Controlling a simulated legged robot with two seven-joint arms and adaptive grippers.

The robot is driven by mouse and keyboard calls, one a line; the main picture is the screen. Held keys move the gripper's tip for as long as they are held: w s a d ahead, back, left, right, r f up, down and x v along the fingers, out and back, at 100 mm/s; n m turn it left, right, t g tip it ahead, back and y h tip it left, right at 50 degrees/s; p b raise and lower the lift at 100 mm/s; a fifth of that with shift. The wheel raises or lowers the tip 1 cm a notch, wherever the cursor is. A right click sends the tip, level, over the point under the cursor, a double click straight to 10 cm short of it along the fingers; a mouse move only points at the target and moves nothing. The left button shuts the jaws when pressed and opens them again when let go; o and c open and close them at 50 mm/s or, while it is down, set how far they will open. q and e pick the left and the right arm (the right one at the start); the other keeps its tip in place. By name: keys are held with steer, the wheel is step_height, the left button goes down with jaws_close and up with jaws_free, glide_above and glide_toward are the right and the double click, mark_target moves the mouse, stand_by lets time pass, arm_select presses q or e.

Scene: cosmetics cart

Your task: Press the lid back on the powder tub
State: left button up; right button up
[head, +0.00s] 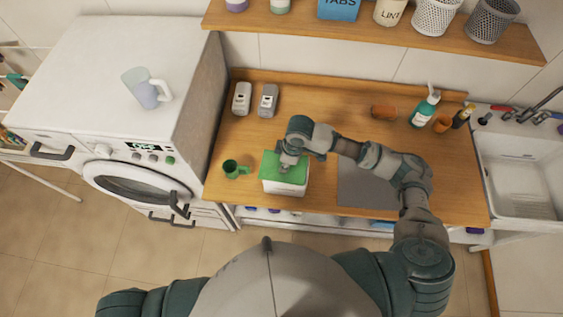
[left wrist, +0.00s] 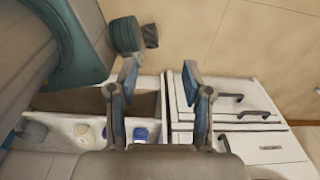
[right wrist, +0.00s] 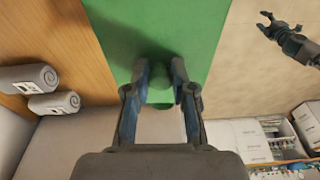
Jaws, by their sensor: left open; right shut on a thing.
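The powder tub (head: 285,189) is a white box standing near the front edge of the wooden counter. Its green lid (head: 269,163) lies over its top; I cannot tell if it is fully seated or slightly raised. My right gripper (head: 288,166) points down onto the lid. In the right wrist view its fingers (right wrist: 160,88) are shut on the round green knob in the middle of the lid (right wrist: 190,30). My left gripper (left wrist: 158,75) is open and empty, off the counter, and out of the head view.
A green mug (head: 233,169) stands left of the tub. Two grey rolls (head: 255,99) lie behind. A grey mat (head: 365,188) is to the right, under my right arm. A pot (head: 383,112) and bottles (head: 425,106) stand farther right, beside the sink (head: 520,165). A washing machine (head: 130,90) is left.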

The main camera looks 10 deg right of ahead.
steer(key=shift+d, duration=0.3)
steer(key=shift+d+f, duration=0.1)
steer(key=shift+d, duration=0.45)
steer(key=shift+a, duration=0.35)
steer(key=shift+f, duration=0.1)
steer(key=shift+d, duration=0.45)
steer(key=o, duration=1)
steer(key=shift+c, duration=0.2)
steer(key=o, duration=0.5)
steer(key=shift+a, duration=0.1)
arm_select(q)
steer(key=shift+d+r, duration=0.1)
steer(key=shift+d, duration=0.6)
